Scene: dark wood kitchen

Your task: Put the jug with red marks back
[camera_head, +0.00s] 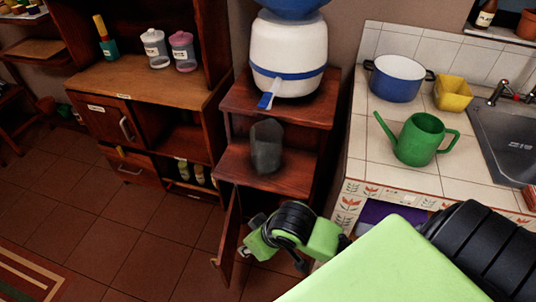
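A dark grey, see-through jug (266,147) stands upright on the middle shelf of the wooden stand (290,180), below the water dispenser. I cannot make out red marks on it. My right arm comes in from the lower right, and its green and black gripper end (273,250) is in front of the lower part of the stand, below the jug and apart from it. Its fingers are small and partly hidden, so I cannot tell whether they are open. I see nothing held in it. My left gripper is not in view.
The stand's lower door (230,238) hangs open beside my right gripper. A water dispenser (289,55) is on top. The tiled counter at right holds a blue-rimmed pot (396,80), a yellow container (453,95) and a green watering can (420,140). Floor at left is mostly clear.

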